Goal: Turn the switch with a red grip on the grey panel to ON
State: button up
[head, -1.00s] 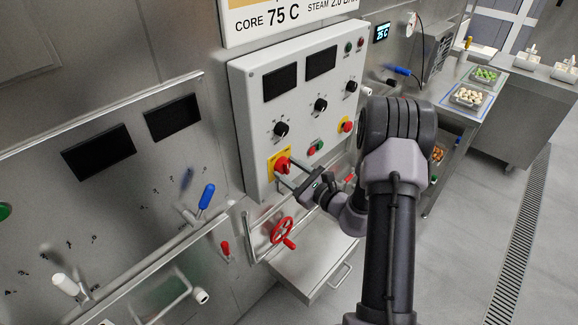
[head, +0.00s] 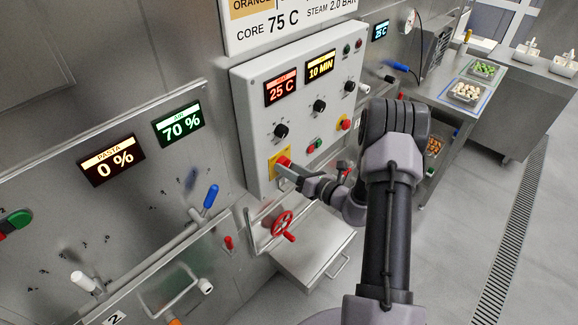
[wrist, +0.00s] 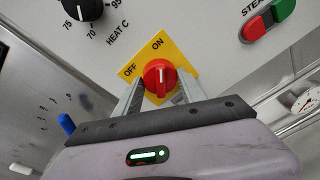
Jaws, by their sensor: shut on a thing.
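The red-grip switch (wrist: 159,76) sits on a yellow plate (wrist: 178,52) marked OFF and ON, low on the grey panel (head: 246,118). In the wrist view its pale pointer line points up towards the ON mark, away from OFF. My gripper (wrist: 158,93) is shut on the red grip, one finger on each side. In the head view my gripper (head: 284,167) reaches the panel's lower left corner from the right and hides part of the switch (head: 282,161). The panel's displays (head: 281,87) are lit, reading 25 C and 10 MIN.
Black knobs (head: 281,131), a red and green button pair (head: 314,146) and a red emergency button (head: 345,124) are on the same panel. Below are a red handwheel (head: 283,226) and a steel pipe. A blue-handled lever (head: 208,197) stands to the left.

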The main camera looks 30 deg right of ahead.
jog(key=shift+m, duration=0.6)
jog(key=o, duration=1.4)
jog(key=shift+c, duration=0.2)
jog(key=p+v, duration=0.1)
jog(key=v, duration=1.6)
jog(key=shift+s+d, duration=0.2)
jog(key=shift+f, duration=0.1)
